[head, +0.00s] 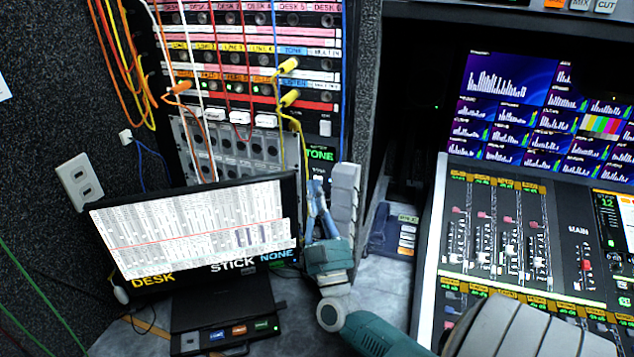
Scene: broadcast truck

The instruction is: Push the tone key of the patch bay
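The patch bay (250,62) fills the upper left, with rows of labelled strips, jacks and coloured cords. A green TONE label (319,154) is at its lower right. Just under the label is a small pale spot that may be the tone key; it is too small to tell. My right gripper (317,184) points up at this area from below. Its blue-grey fingers come together at the tips with nothing seen between them. The tips lie just below the label, and I cannot tell whether they touch the panel. My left gripper is out of view.
A grey upright block (344,200) stands close right of my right gripper. A laptop-like screen (190,228) stands to its left. Yellow cords (302,135) hang just left of the label. A mixing console (500,225) with a screen takes up the right.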

